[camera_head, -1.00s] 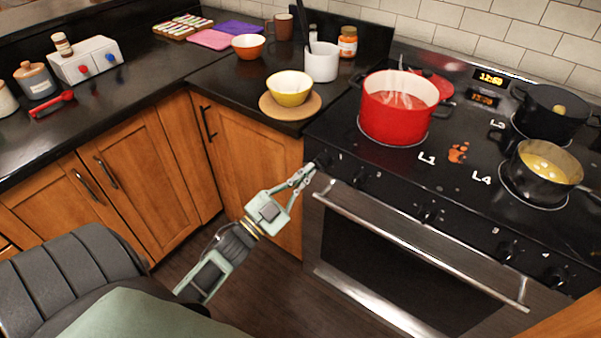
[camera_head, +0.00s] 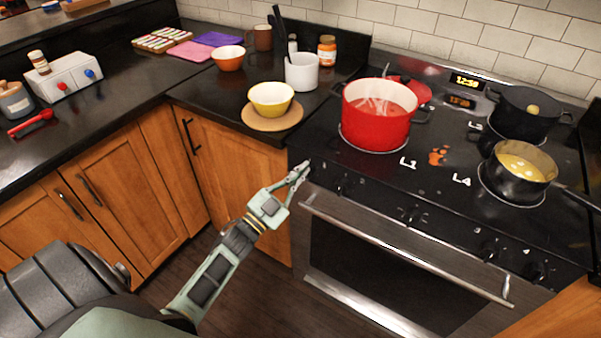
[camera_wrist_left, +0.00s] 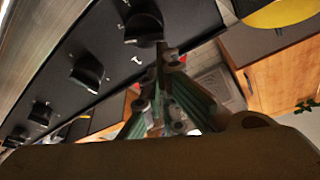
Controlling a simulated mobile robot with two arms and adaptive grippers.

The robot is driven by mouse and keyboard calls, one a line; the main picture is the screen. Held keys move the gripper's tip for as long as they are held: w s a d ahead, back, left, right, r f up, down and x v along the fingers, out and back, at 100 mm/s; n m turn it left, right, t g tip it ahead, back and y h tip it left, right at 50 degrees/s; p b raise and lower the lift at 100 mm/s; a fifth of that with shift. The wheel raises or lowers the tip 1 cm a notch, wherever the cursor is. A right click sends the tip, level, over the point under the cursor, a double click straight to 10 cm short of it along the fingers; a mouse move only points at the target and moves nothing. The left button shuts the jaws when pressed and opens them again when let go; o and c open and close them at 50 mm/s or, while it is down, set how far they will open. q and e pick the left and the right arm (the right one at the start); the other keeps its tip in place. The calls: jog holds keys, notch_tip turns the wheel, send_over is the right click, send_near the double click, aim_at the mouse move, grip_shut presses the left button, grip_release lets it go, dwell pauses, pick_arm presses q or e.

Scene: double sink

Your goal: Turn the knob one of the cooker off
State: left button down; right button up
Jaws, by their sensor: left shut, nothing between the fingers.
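The cooker (camera_head: 390,240) is a black and steel range with a row of black knobs along its front. In the left wrist view knob one (camera_wrist_left: 143,28) is a dark round knob by the mark 1. My left gripper (camera_wrist_left: 170,58) is shut and empty, its fingertips right at the lower edge of knob one; I cannot tell whether they touch it. My right gripper is not in view.
A red steaming pot (camera_head: 376,118) stands on the front left burner. A pan of yellow liquid (camera_head: 520,172) and a black pot (camera_head: 528,115) are on the right. The oven handle (camera_head: 400,245) runs below the knobs. A yellow bowl (camera_head: 271,97) sits on the left counter.

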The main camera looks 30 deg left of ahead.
pick_arm(q)
jog(key=shift+a+r+n+y, duration=0.1)
jog(key=shift+a+n+y, duration=0.25)
jog(key=shift+n, duration=0.5)
jog(key=shift+a+n+y, duration=0.1)
jog(key=shift+n+y, duration=0.35)
jog(key=shift+n, duration=0.4)
